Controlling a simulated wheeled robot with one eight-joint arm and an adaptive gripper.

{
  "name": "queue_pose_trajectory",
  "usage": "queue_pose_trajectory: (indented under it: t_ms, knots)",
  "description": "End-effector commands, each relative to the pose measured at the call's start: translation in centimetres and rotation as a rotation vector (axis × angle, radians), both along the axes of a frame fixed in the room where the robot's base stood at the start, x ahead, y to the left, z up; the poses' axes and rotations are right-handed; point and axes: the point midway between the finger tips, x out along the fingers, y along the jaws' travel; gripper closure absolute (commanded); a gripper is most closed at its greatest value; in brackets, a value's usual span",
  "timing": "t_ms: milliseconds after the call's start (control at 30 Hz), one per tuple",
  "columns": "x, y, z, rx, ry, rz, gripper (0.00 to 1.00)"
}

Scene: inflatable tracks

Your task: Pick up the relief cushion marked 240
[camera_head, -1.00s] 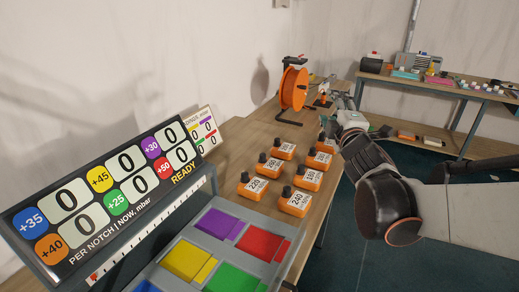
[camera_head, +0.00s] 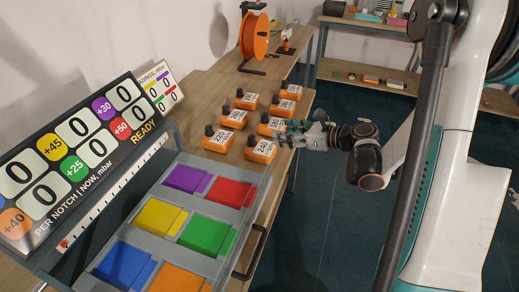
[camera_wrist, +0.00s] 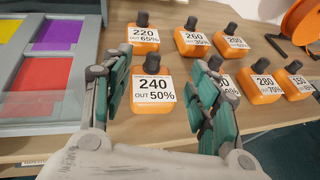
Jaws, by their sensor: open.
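The relief cushion marked 240 (camera_head: 261,150) is an orange block with a black knob on top and a white label. It stands upright on the wooden table, nearest the coloured tray in its row. In the wrist view the 240 cushion (camera_wrist: 152,91) reads "OUT 50%" and sits straight ahead, framed between my fingers. My gripper (camera_wrist: 157,75) is open, with one teal-padded finger to each side of the cushion and nothing held. In the head view my gripper (camera_head: 285,137) reaches in from the right, close to the 240 cushion; contact cannot be told.
Cushion 220 (camera_wrist: 143,38) stands just behind 240. Cushion 260 (camera_wrist: 192,41) and several others stand close by, one partly hidden by my right finger. A grey tray with coloured pads (camera_head: 204,233) lies to the left. An orange cable reel (camera_head: 254,37) stands at the back.

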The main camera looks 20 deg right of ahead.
Motion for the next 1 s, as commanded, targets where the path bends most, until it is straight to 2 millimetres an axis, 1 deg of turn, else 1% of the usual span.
queue_pose_trajectory:
  t_ms: [33,100,167,267,500,600,867,1000]
  knots:
    - [-0.5,-0.3,-1.1,-0.031,0.009,0.022,0.45]
    - [-0.9,-0.4,-2.1,-0.057,0.018,0.044,0.45]
    - [-0.9,-0.2,-2.6,-0.068,0.021,0.055,0.45]
    - [0.0,0.7,-3.3,-0.070,0.021,0.058,0.45]
    - [3.2,3.5,-5.0,-0.069,0.021,0.057,0.45]
    - [4.1,4.2,-5.5,-0.069,0.020,0.055,0.45]
    - [5.1,5.1,-6.0,-0.067,0.021,0.053,0.45]
    - [6.2,5.9,-6.8,-0.067,0.021,0.055,0.45]
